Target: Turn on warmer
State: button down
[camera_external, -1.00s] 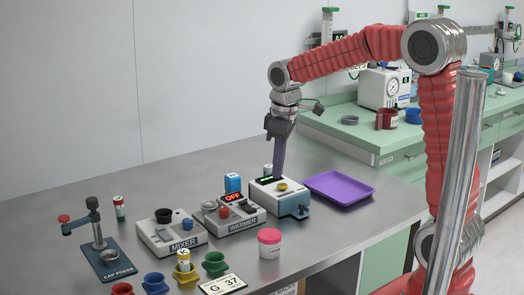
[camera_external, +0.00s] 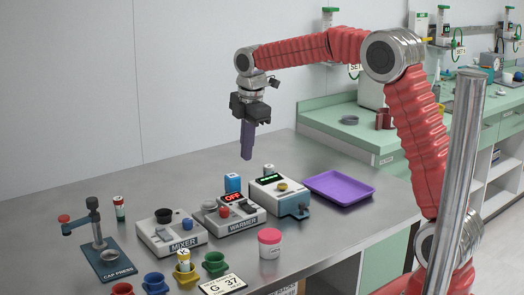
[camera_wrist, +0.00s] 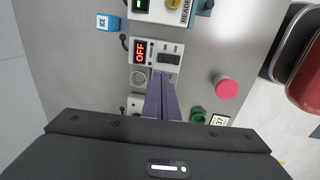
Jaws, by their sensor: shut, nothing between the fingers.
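The warmer (camera_external: 236,216) is a grey-white box on the steel table with a "WARMER" label and a red display reading "OFF". It has a round plate on top and a dark rocker switch (camera_wrist: 169,54), seen in the wrist view beside the display. In the wrist view the warmer (camera_wrist: 155,62) lies just beyond my fingertips. My gripper (camera_external: 247,157) is shut and empty, its purple fingers pointing down. It hangs in the air above and behind the warmer, apart from it. In the wrist view the closed fingers hide part of the warmer's near end.
The reader box (camera_external: 280,194) with a green display stands right of the warmer, the mixer (camera_external: 172,238) left. A blue ICE block (camera_external: 232,183) is behind. A pink-lidded jar (camera_external: 269,243) stands in front, with a purple tray (camera_external: 340,187) at right. The back left of the table is clear.

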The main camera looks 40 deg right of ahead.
aim_at(242, 201)
jog(key=shift+f, duration=0.1)
dwell(0.3)
jog(key=f, duration=0.4)
jog(key=w+f, duration=0.1)
jog(key=f, duration=0.8)
jog(key=shift+w, duration=0.35)
jog(key=shift+w+f, duration=0.1)
jog(key=shift+f, duration=0.25)
jog(key=shift+w+f, duration=0.15)
jog(key=shift+f, duration=0.1)
jog(key=shift+s+r, duration=0.1)
jog(key=shift+s, duration=0.1)
jog(key=shift+s+r, duration=0.2)
jog(key=shift+s, duration=0.35)
